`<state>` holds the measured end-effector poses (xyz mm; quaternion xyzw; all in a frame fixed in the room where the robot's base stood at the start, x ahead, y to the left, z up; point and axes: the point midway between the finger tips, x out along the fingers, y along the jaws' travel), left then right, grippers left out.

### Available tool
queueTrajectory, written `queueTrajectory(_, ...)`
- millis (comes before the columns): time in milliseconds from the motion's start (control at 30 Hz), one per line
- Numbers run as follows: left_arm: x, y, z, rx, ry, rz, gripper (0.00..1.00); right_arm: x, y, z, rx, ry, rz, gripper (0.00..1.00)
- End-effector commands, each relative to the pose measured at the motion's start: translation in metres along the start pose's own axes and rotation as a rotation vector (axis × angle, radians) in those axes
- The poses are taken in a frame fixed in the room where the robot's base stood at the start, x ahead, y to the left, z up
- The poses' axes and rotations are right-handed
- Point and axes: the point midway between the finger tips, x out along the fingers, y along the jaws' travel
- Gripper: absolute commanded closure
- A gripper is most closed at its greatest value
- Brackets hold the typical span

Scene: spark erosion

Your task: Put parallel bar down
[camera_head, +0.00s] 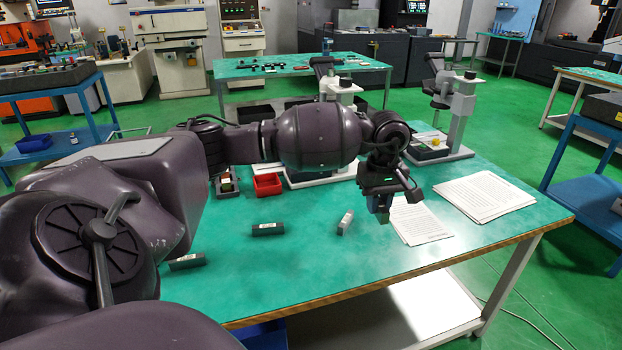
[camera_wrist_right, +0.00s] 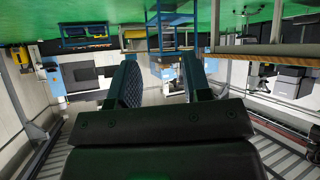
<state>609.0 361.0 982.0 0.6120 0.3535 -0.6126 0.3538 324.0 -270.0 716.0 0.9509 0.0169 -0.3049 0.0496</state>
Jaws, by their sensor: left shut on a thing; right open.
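My left gripper (camera_head: 383,207) hangs over the right part of the green-topped table (camera_head: 300,265), fingers pointing down, beside the paper sheets. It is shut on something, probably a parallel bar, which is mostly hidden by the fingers. Another such bar (camera_head: 267,229) lies farther left, and a third (camera_head: 187,262) lies near my arm at the left. My right gripper (camera_wrist_right: 161,80) is open and empty in the right wrist view, pointing out into the room; it is not in the head view.
A printed sheet (camera_head: 418,222) and a paper stack (camera_head: 484,196) lie right of the left gripper. A red bin (camera_head: 267,184) and a microscope-like instrument (camera_head: 446,125) stand at the back of the table. The front middle of the tabletop is clear.

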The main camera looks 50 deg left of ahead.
Motion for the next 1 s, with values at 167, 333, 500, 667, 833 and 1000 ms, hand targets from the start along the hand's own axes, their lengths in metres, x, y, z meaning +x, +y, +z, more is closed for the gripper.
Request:
queueTrajectory(167,-0.022,0.003,-0.018,-0.117,0.0,0.001,1.0,0.002,0.0,0.007,-0.005,-0.012,-0.003,0.56)
queueTrajectory(333,-0.006,0.002,-0.02,-0.135,-0.003,-0.003,1.0,0.002,0.0,0.004,-0.007,-0.006,-0.004,0.56)
queueTrajectory(500,0.032,0.002,-0.02,-0.134,-0.003,-0.004,1.0,0.004,-0.001,0.008,-0.007,-0.01,-0.005,0.56)
queueTrajectory(667,0.066,0.002,-0.019,-0.132,-0.003,-0.003,1.0,0.006,-0.002,0.012,-0.005,-0.017,-0.006,0.56)
queueTrajectory(833,0.098,0.003,-0.019,-0.132,-0.002,-0.001,1.0,0.008,-0.004,0.015,-0.001,-0.022,-0.007,0.56)
queueTrajectory(1000,0.114,0.003,-0.02,-0.132,0.0,0.0,1.0,0.009,-0.005,0.014,0.003,-0.02,-0.007,0.56)
